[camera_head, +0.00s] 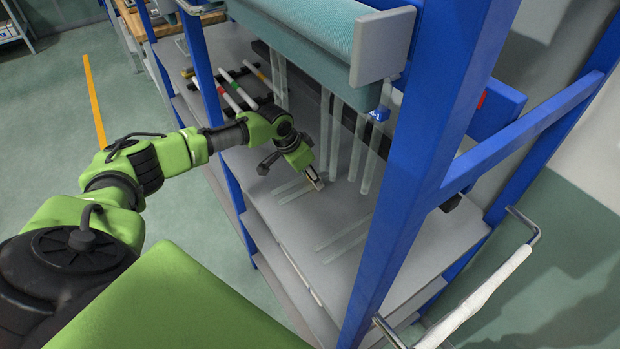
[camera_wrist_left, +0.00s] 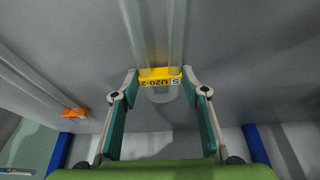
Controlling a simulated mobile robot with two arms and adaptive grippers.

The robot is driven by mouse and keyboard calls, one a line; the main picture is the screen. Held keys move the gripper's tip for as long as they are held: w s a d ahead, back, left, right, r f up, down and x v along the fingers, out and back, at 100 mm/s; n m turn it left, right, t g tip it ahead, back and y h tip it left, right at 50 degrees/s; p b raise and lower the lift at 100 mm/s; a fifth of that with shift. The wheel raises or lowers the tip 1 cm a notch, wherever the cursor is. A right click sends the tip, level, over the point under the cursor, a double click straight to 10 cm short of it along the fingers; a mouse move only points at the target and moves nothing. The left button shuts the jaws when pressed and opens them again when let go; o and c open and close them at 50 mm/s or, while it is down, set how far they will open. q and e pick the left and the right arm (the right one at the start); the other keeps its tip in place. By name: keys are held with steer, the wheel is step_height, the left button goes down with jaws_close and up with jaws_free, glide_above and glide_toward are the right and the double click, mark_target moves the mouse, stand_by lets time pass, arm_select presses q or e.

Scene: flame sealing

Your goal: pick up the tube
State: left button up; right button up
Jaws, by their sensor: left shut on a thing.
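My left gripper (camera_head: 315,180) is low over the grey shelf in the head view. In the left wrist view its fingers (camera_wrist_left: 160,78) are closed on a clear tube (camera_wrist_left: 155,30) at a yellow band (camera_wrist_left: 160,77) marked "S U20-2". The tube runs away from me between the fingertips, and its near end shows just below the band. In the head view the fingers are small, so the hold is hard to see there. My right gripper is not in view.
Several clear tubes (camera_head: 335,140) stand upright behind the gripper; a blue tag (camera_head: 380,113) is on one. Another tube with an orange band (camera_wrist_left: 75,113) is at left in the wrist view.

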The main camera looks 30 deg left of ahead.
mark_target(294, 182)
arm_select(q)
steer(key=shift+w+r+b, duration=0.1)
steer(key=shift+r+b, duration=0.2)
steer(key=shift+r, duration=0.1)
steer(key=shift+r+b, duration=0.5)
steer(key=shift+r, duration=0.15)
steer(key=s+a+r, duration=0.1)
steer(key=r, duration=0.1)
steer(key=s+a+r+b, duration=0.1)
steer(key=r, duration=0.1)
steer(key=s+a+r, duration=0.1)
steer(key=r, duration=0.1)
steer(key=shift+s+a+b, duration=0.25)
steer(key=shift+s+b, duration=0.15)
steer(key=s+a+r+b, duration=0.2)
steer(key=s+a+r, duration=0.2)
steer(key=s, duration=0.3)
steer(key=shift+a+r+b, duration=0.25)
steer(key=shift+a+b, duration=0.15)
steer(key=shift+a, duration=0.45)
